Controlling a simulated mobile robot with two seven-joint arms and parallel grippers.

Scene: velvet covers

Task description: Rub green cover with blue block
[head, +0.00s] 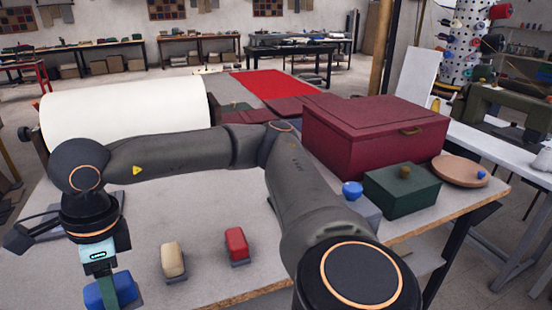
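My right gripper (109,291) hangs low at the left of the head view, at the end of the arm that enters from the lower right. It is shut on the blue block (98,297), with a dark finger across the block. Whether the block touches the table is hidden. A dark green box-shaped piece (392,193) with a round brownish knob sits at the table's right, far from this gripper. A small dark green flat patch (236,107) lies farther back beside the white roll. I cannot tell which is the green cover. My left gripper is not visible.
A beige block (172,260) and a red block (237,244) stand on the grey table (210,279). A large dark red box (372,138), a blue knob (352,189) and a round tan dish (446,173) are at right. A white roll (125,117) is behind my forearm.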

